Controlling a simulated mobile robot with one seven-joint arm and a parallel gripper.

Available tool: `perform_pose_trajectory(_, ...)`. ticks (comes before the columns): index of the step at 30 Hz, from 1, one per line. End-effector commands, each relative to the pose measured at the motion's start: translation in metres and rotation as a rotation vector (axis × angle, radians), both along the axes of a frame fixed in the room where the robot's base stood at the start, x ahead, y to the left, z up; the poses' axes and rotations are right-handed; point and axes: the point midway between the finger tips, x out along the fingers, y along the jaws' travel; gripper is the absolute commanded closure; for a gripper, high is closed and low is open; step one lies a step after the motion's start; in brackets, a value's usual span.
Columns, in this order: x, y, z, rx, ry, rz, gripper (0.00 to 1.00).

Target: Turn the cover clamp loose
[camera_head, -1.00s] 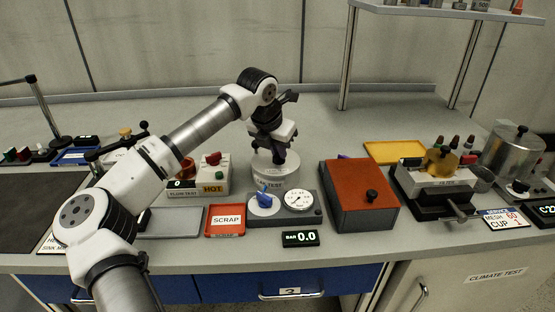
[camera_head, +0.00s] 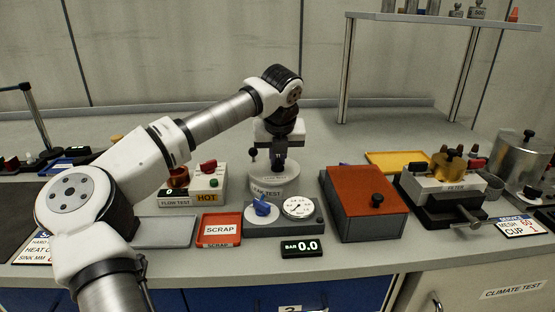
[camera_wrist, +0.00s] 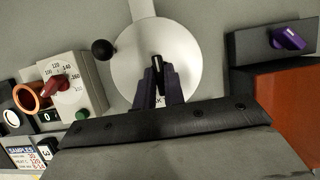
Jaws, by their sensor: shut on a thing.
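The round pale pot marked LEAK TEST (camera_head: 273,188) stands behind the gauge block, and its white disc cover (camera_wrist: 195,58) fills the middle of the wrist view. My gripper (camera_head: 279,166) points down over the cover. In the wrist view my gripper (camera_wrist: 158,72) has its two dark fingers closed on a small dark upright piece at the middle of the cover, seemingly the cover clamp (camera_wrist: 157,62). The fingers hide most of it. A black ball knob (camera_wrist: 103,49) sticks out at the cover's left edge; it also shows in the head view (camera_head: 253,153).
In front stand a block with a blue knob (camera_head: 262,207) and a dial gauge (camera_head: 298,207), and a display reading 0.0 (camera_head: 302,248). A red scrap tray (camera_head: 219,229) lies front left.

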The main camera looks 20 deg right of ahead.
Motion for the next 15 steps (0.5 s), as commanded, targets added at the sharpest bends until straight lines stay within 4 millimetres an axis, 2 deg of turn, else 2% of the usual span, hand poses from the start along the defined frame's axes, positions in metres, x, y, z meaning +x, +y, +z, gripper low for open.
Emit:
perform_pose_trajectory(13,-0.0003,0.001,-0.0002,0.002,0.002,0.012,1.0)
perform_pose_trajectory(14,-0.0003,0.0011,-0.0002,0.002,0.002,0.012,0.87)
perform_pose_trajectory(15,-0.0002,0.0011,-0.0002,0.002,0.002,0.012,0.81)
